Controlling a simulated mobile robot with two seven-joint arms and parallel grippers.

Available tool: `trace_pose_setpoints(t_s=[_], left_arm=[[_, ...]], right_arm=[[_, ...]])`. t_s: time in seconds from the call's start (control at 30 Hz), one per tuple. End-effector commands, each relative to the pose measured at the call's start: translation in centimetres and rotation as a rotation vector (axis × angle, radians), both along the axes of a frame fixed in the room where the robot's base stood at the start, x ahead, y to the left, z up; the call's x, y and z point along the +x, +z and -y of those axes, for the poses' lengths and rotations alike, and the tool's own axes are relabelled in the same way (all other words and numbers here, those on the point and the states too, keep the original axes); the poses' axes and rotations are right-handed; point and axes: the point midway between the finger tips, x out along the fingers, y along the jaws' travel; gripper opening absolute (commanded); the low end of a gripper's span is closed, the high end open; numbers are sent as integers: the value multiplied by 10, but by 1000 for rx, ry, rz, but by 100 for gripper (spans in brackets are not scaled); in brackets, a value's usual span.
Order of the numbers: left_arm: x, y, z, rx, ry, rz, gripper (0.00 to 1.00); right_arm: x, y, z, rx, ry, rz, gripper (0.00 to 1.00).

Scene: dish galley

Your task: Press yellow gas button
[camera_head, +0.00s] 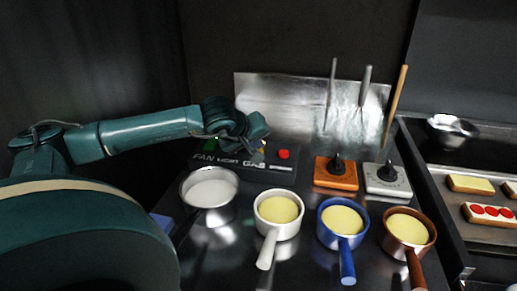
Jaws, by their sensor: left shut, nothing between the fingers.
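A dark control panel (230,164) lies behind the pots, lettered FAN, a partly hidden word, and GAS. A small patch of yellow, likely the yellow button (262,149), shows at the gripper's fingertips above the GAS lettering; most of it is hidden. A red button (283,154) stands clear to its right. My left gripper (258,134) is shut and empty, over the panel. I cannot tell whether it touches the yellow button. My right gripper is not in view.
A steel pot (187,211), white pan (265,259), blue pan (346,261) and brown pan (414,267) stand in front. Orange (335,181) and white (387,189) knob boxes sit right of the panel. A bowl (452,131) and topped bread slices (489,214) are at right.

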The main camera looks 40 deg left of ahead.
Motion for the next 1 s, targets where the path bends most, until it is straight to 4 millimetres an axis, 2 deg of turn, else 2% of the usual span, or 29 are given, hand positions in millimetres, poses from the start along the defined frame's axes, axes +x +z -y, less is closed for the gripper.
trace_pose_setpoints(t_s=[0.23, 0.67, 1.0], left_arm=[[0, 14, 0, 0, -1, 1, 0], [0, 18, 0, 0, -1, 1, 0], [0, 51, 0, 0, -1, 2, 0]], right_arm=[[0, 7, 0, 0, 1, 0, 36], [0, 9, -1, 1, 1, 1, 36], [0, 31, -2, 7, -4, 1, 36]])
